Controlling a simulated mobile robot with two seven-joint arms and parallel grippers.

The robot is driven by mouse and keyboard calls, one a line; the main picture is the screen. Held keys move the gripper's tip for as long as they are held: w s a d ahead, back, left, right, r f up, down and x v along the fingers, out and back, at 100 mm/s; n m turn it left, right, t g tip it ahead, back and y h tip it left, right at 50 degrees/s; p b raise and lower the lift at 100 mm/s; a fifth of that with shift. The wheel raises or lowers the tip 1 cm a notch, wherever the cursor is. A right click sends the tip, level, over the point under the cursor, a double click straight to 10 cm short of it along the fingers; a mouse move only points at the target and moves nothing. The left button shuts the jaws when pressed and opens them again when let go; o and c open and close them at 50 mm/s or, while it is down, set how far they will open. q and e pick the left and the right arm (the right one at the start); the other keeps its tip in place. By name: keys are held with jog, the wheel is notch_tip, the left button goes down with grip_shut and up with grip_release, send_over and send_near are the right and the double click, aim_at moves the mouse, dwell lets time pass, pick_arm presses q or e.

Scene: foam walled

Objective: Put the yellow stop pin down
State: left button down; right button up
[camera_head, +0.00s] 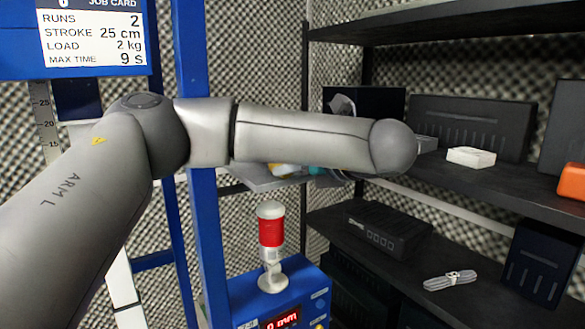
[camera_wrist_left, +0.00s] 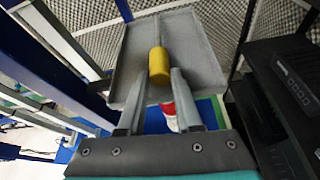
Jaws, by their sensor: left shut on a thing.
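The yellow stop pin (camera_wrist_left: 158,66) is a short yellow cylinder with a thin grey shaft at its far end. In the left wrist view it sits between the fingertips of my left gripper (camera_wrist_left: 160,78), which is shut on it. Behind it is a grey tray (camera_wrist_left: 197,62) with a raised rim; I cannot tell whether the pin touches it. In the head view my left forearm hides most of the gripper. Only a little yellow of the pin (camera_head: 285,170) shows below the forearm, over the tray (camera_head: 258,183). My right gripper is in neither view.
A red and white beacon (camera_head: 271,230) stands on a blue box (camera_head: 285,291) below the tray. A blue post (camera_head: 205,235) rises left of it. Dark shelves (camera_head: 475,180) on the right hold black boxes, a small white box (camera_head: 470,157) and a cable bundle (camera_head: 449,280).

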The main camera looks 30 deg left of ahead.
pick_arm(q)
jog(key=c, duration=0.9)
grip_release()
jog(key=shift+o, duration=0.2)
jog(key=shift+d, duration=0.1)
jog(key=b+v, duration=0.3)
jog(key=v, duration=0.9)
